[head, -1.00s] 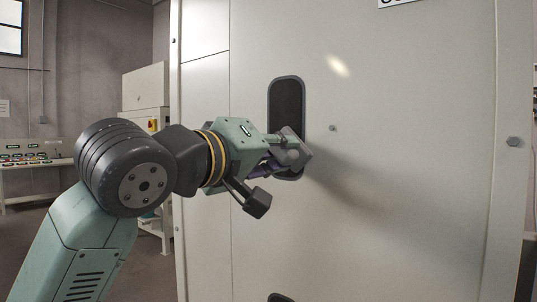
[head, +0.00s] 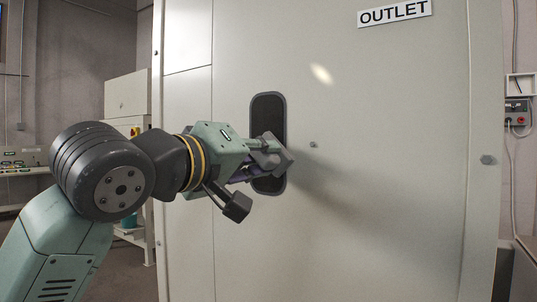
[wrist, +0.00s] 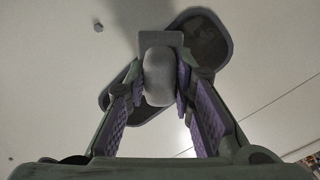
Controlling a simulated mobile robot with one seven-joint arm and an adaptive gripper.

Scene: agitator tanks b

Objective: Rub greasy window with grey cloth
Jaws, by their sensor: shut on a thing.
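The window (head: 268,108) is a dark, rounded upright slot with a grey frame, set in the pale panel. In the wrist view the window (wrist: 205,38) lies slantwise behind my gripper. My gripper (head: 270,160) is in front of the window's lower part. The middle of the window is hidden behind the cloth and fingers.
The large pale panel (head: 390,220) has an OUTLET sign (head: 394,12) at the top and bolts on its face. A grey cabinet (head: 128,95) and a control desk (head: 22,160) stand at the left. A small wall box (head: 517,112) is at the right.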

